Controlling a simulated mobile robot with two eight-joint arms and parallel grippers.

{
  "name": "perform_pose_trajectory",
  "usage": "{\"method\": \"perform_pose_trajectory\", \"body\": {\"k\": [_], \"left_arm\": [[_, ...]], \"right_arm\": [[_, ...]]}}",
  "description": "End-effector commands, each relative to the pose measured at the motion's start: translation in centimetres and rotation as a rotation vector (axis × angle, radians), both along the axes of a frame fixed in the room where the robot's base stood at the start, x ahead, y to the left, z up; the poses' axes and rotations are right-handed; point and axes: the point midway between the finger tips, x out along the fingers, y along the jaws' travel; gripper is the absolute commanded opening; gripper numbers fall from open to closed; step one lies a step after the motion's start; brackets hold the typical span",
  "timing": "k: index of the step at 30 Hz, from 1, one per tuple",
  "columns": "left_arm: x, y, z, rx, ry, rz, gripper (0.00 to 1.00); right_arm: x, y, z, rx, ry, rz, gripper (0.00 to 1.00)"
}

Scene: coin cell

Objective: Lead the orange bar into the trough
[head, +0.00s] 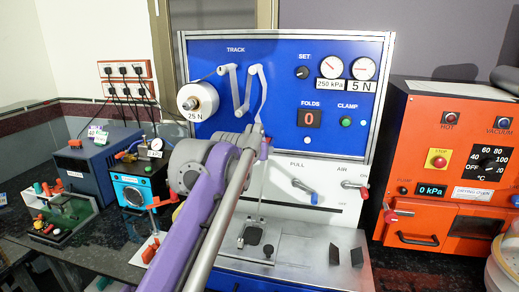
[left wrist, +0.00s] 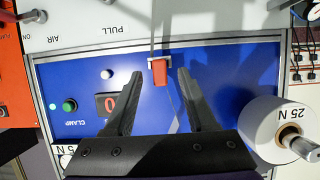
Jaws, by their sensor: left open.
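The orange bar (left wrist: 160,74) shows in the left wrist view as a short block against the blue panel. A pale bracket (left wrist: 151,63) borders its upper end. My left gripper (left wrist: 160,76) is open, with a dark finger on each side of the bar and visible gaps to both. Contact cannot be seen. In the head view my arm hides the bar and the fingers. A pale zigzag track (head: 234,90) is on the blue panel under the word TRACK. I cannot tell which part is the trough. My right gripper is not in view.
A white roll (head: 198,101) marked 25 N sticks out left of the track; it also shows in the left wrist view (left wrist: 268,127). A blue-tipped lever (head: 304,189) and an AIR lever (head: 354,185) stand right of my arm. An orange oven (head: 420,150) is farther right.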

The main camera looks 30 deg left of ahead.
Motion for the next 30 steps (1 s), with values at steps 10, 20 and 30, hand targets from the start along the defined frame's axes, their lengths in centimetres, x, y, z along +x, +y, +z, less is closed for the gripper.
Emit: {"method": "perform_pose_trajectory", "body": {"k": [10, 20, 30], "left_arm": [[-5.9, -1.3, 2.5, 0.0, 0.0, 0.0, 0.57], [-9.2, -2.0, 3.9, 0.0, 0.0, 0.0, 0.57], [-11.1, -3.9, -1.5, -0.021, 0.103, -0.034, 0.57]], "right_arm": [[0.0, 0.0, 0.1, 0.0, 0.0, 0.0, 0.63], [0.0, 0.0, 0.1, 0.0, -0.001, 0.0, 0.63], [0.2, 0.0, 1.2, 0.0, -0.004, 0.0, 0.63]]}}
